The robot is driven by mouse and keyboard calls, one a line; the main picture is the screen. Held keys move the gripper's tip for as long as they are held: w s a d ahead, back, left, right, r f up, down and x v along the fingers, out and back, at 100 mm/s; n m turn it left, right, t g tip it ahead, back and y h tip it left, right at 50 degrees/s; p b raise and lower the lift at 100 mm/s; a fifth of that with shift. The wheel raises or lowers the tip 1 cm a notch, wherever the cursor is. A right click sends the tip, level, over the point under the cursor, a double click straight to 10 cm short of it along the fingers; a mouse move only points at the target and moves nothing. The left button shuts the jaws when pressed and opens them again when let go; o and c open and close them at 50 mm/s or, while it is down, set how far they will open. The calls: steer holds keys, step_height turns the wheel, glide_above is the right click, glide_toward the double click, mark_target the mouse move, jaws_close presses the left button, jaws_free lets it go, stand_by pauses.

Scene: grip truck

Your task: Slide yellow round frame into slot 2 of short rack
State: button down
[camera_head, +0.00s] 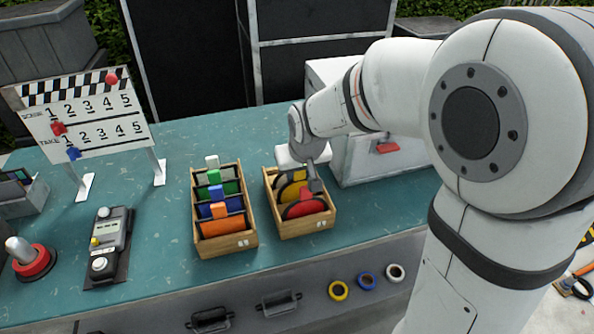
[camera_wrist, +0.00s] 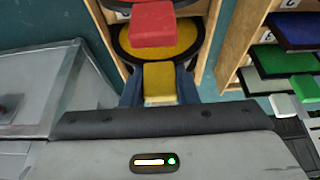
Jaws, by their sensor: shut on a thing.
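The yellow round frame (camera_head: 289,193) is at the short rack (camera_head: 307,227), behind the red round frame (camera_head: 303,209). My gripper (camera_head: 314,183) reaches down over this rack. In the wrist view my gripper (camera_wrist: 160,92) is shut on the yellow frame's tab, and the yellow disc (camera_wrist: 190,42) shows beyond it between the rack's wooden walls. The red frame's tab (camera_wrist: 153,24) stands just past it. The frame's lower edge is hidden, so I cannot tell how deep it sits or read its slot number.
A wooden rack (camera_head: 229,246) of square frames in orange, blue, green and white stands to the left. A grey-white box (camera_head: 362,160) stands close on the right. A clapperboard (camera_head: 85,115) and a control box (camera_head: 108,245) are farther left.

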steer(key=shift+f+b, duration=0.3)
steer(key=shift+f, duration=0.2)
steer(key=c, duration=1.1)
jaws_free()
steer(key=shift+o, duration=0.2)
steer(key=v, duration=0.7)
steer(key=shift+s+r, duration=0.2)
steer(key=shift+r, duration=0.2)
steer(key=s+d+f+m+g+h, duration=0.1)
steer(key=s+d+f+m, duration=0.1)
steer(key=s+d, duration=1.1)
steer(key=s+m, duration=0.1)
steer(key=s, duration=0.2)
steer(key=shift+s+d+f+g, duration=0.2)
steer(key=shift+s+f+g, duration=0.1)
steer(key=shift+s, duration=0.05)
